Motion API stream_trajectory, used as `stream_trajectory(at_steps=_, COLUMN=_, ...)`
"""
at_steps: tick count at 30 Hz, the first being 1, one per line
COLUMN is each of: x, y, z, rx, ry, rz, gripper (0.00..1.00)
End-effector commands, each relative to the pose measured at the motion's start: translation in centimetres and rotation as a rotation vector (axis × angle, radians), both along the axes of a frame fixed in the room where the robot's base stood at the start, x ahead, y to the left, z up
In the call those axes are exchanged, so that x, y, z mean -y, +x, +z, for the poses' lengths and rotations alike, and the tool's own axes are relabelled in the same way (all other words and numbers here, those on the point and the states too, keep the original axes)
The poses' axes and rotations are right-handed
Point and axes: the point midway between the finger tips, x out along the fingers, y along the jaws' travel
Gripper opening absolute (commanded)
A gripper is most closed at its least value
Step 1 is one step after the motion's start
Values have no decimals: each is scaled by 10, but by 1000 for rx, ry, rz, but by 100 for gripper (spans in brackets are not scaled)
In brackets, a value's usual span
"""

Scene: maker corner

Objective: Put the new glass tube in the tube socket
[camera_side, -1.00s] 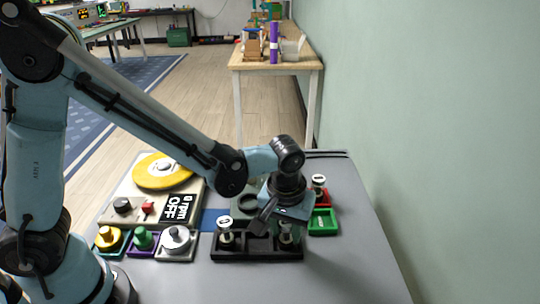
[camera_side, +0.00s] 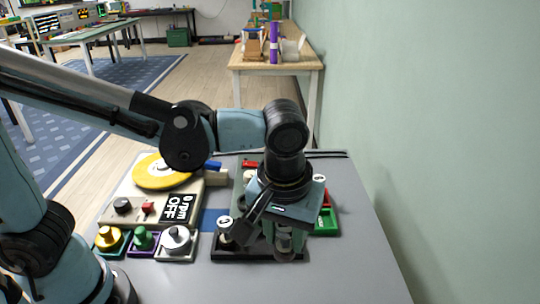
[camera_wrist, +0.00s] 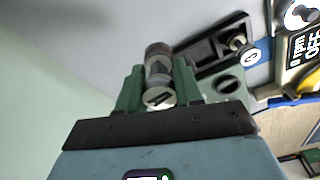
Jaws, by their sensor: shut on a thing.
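My gripper (camera_side: 283,236) points down over the right end of the black tray (camera_side: 232,256). In the wrist view its green fingers (camera_wrist: 158,88) are shut on a clear glass tube (camera_wrist: 158,66) with a grey, slotted end cap. The tube (camera_side: 285,242) also shows below my gripper in the side view, seemingly clear of the tray. Another tube (camera_side: 227,242) with a white round tag stands in the tray's left compartment. A grey-green block with a dark round ring (camera_wrist: 228,85), perhaps the tube socket, lies beside the tray in the wrist view; my gripper mostly hides it in the side view.
A turntable unit with a yellow disc (camera_side: 161,171) and an OFF display stands at the left. Small trays with yellow, green and grey knobs (camera_side: 175,241) sit in front of it. A green tray (camera_side: 328,222) is at the right. The table's right front is clear.

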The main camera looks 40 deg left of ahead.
Motion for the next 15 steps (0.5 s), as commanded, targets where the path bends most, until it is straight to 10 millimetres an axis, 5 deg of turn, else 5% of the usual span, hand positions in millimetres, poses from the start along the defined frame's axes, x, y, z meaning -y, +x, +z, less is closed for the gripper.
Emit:
stream_trajectory(at_steps=8, x=4, y=-7, z=12, rx=0, ry=1, rz=35, gripper=4)
stream_trajectory(at_steps=15, x=-53, y=38, z=10, rx=0, ry=0, rz=234, gripper=4)
